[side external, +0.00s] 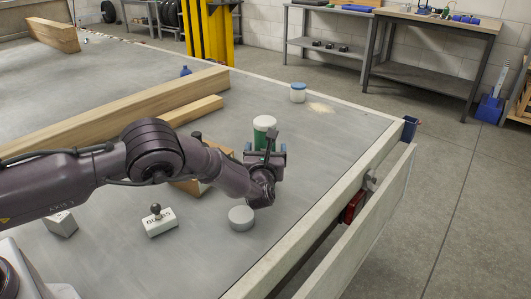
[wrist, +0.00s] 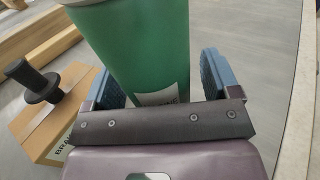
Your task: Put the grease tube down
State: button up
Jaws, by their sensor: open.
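The grease tube (side external: 264,124) is a green cylinder with a white top, upright on the grey trailer bed in the side external view. Its lower end is hidden behind my gripper (side external: 265,152). In the wrist view the green tube (wrist: 145,50) fills the space between the two blue finger pads of my gripper (wrist: 157,78). The fingers are open, one on each side of the tube. A white label shows low on it. I cannot tell whether either pad touches it.
A cardboard box (wrist: 45,125) with a black knob sits left of the tube. A white box (side external: 160,228) marked BULBS, a grey round tin (side external: 241,218) and a grey block (side external: 62,224) stand nearer. Timber beams (side external: 150,108) lie behind. Bed right of the tube is clear.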

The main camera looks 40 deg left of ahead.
jog(key=v, duration=1.2)
jog(key=s+a+r+n+g, duration=0.6)
jog(key=a+r+n, duration=0.1)
jog(key=r+n, duration=0.2)
jog(key=s+a+r+n+g, duration=0.6)
jog(key=s+r+n, duration=0.1)
jog(key=r+n, duration=0.1)
jog(key=s+d+r+n+t+h, duration=0.1)
jog(key=s+r+n+h, duration=0.3)
jog(key=s, duration=0.6)
jog(key=s+d+r+n+t+h, duration=0.2)
jog(key=s+n+h, duration=0.4)
jog(key=s, duration=0.3)
notch_tip(320, 180, up, 2)
jog(key=shift+s+d+r+n+h, duration=0.25)
jog(key=shift+s+d+n, duration=0.2)
jog(key=shift+n, duration=0.45)
